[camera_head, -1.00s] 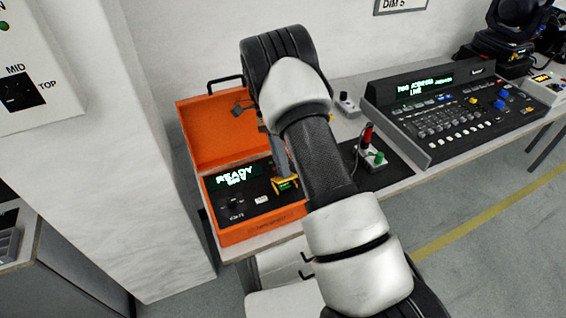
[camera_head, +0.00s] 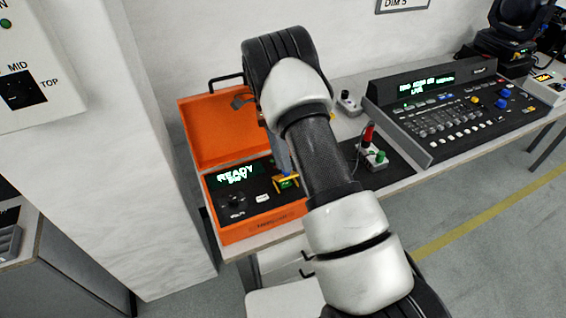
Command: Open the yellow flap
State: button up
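The yellow flap (camera_head: 287,182) is a small yellow frame on the panel of the orange case, with a green spot showing inside it. The orange case (camera_head: 262,226) stands open on the table, its lid tilted back and its display reading READY. My gripper (camera_head: 281,160) points down just above the flap, partly hidden behind my forearm. One grey finger shows close to the flap's upper edge. I cannot tell whether it touches the flap, or whether the fingers are apart.
Right of my arm, a small box with red and green knobs (camera_head: 374,157) sits on a dark mat. A large lighting console (camera_head: 450,110) fills the table further right. A white wall stands behind, and a white pillar (camera_head: 150,150) is close on the left.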

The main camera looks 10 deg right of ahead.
jog(key=v, duration=0.6)
jog(key=shift+a, duration=0.1)
jog(key=shift+c, duration=0.5)
